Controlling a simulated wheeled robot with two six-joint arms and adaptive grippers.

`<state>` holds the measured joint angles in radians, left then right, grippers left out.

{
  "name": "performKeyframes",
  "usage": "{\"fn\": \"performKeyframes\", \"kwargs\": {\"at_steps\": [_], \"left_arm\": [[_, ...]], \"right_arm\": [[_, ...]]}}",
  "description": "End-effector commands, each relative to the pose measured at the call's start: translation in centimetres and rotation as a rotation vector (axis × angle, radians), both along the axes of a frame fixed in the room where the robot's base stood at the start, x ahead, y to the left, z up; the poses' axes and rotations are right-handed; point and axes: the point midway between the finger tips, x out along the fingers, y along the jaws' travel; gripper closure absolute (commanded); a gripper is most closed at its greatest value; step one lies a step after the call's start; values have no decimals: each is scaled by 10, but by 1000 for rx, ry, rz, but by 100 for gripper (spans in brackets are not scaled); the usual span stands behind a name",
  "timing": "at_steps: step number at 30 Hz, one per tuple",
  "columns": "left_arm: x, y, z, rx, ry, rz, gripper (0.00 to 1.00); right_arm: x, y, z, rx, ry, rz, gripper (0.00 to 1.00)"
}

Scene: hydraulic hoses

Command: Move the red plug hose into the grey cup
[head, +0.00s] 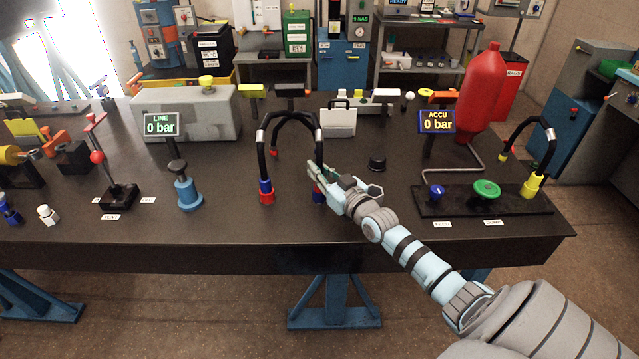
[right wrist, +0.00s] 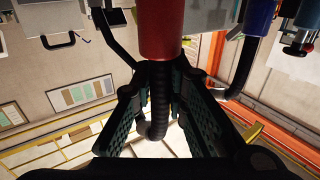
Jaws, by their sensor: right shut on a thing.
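The red plug (right wrist: 160,30) is the large red collar at the top of the right wrist view, with its black hose (right wrist: 158,100) running down between my fingers. My right gripper (head: 316,174) is shut on this hose just beside the plug; its fingers also show in the right wrist view (right wrist: 160,95). In the head view the plug is mostly hidden behind the gripper, over a blue fitting (head: 318,198). The hose arches above the table. A short dark round fitting (head: 376,163) stands to the right; I cannot tell if it is the grey cup. My left gripper is out of view.
A second arched hose stands to the left with a blue plug (head: 265,185) in a red fitting. The LINE gauge (head: 161,124) and blue valve (head: 187,190) are farther left. A panel with a green handwheel (head: 486,189) and red accumulator (head: 483,90) stand right.

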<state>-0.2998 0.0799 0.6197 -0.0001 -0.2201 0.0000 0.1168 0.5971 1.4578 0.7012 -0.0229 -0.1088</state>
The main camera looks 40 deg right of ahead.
Motion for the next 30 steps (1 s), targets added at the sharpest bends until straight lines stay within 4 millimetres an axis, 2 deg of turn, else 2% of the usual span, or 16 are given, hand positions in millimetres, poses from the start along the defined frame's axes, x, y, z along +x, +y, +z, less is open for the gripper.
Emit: {"fn": "performKeyframes", "kwargs": {"at_steps": [9, 14, 20, 27, 29, 30], "left_arm": [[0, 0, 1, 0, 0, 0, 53], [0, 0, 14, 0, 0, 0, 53], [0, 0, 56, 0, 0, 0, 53], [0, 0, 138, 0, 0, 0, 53], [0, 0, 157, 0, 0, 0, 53], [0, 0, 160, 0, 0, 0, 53]], "right_arm": [[0, 0, 1, 0, 0, 0, 100], [0, 0, 14, -1, 0, 0, 100], [0, 0, 57, -1, -1, 0, 100], [0, 0, 139, -1, -1, 0, 100], [0, 0, 159, 0, -1, 1, 100], [0, 1, 164, -3, -2, 3, 100]]}}
